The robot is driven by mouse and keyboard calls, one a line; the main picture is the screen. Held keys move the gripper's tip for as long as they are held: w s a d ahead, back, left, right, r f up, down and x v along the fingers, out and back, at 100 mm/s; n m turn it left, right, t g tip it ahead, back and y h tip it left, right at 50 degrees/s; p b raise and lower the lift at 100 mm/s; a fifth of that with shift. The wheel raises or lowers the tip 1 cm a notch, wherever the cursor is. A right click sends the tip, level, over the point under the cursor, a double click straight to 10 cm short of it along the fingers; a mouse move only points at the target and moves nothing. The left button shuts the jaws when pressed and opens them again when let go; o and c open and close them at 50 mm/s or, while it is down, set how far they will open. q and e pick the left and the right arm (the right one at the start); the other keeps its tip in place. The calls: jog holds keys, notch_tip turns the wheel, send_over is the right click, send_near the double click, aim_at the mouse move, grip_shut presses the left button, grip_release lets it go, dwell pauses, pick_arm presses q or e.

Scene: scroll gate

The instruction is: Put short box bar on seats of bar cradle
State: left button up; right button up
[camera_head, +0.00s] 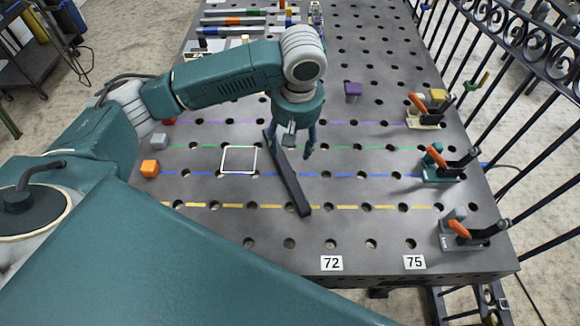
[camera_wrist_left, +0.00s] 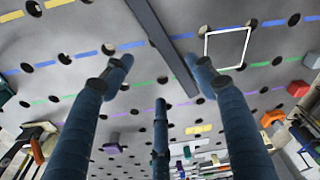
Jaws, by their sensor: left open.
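A dark grey square bar (camera_head: 289,182), probably the short box bar, lies slantwise on the perforated table. In the left wrist view the bar (camera_wrist_left: 163,45) runs from the top edge down to beside the right-hand finger. My left gripper (camera_head: 292,152) points down over the far half of the bar with its fingers spread. Its open fingers also show in the left wrist view (camera_wrist_left: 161,82); I cannot tell whether one touches the bar. I cannot make out the bar cradle for certain. My right gripper is not in view.
A white square outline (camera_head: 239,172) is left of the bar. Orange-handled toggle clamps (camera_head: 442,163) line the right edge. An orange cube (camera_head: 150,168) stands at left, a purple block (camera_head: 353,90) farther back. Banded bars (camera_head: 233,21) lie at the far end. A black railing (camera_head: 500,60) borders the right.

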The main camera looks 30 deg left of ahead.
pick_arm(q)
send_over(288, 164)
jog(key=f, duration=0.3)
jog(key=d+f, duration=0.1)
jog(key=f, duration=0.1)
jog(key=shift+s+f+p, duration=0.15)
jog(key=shift+s+p, duration=0.15)
jog(key=shift+p, duration=0.1)
jog(key=f+p, duration=0.1)
jog(key=f, duration=0.1)
jog(key=a+f, duration=0.1)
jog(key=f, duration=0.1)
jog(key=shift+p, duration=0.35)
jog(key=shift+f, duration=0.6)
grip_shut()
jog(key=shift+w+r, duration=0.1)
jog(key=shift+w, duration=0.05)
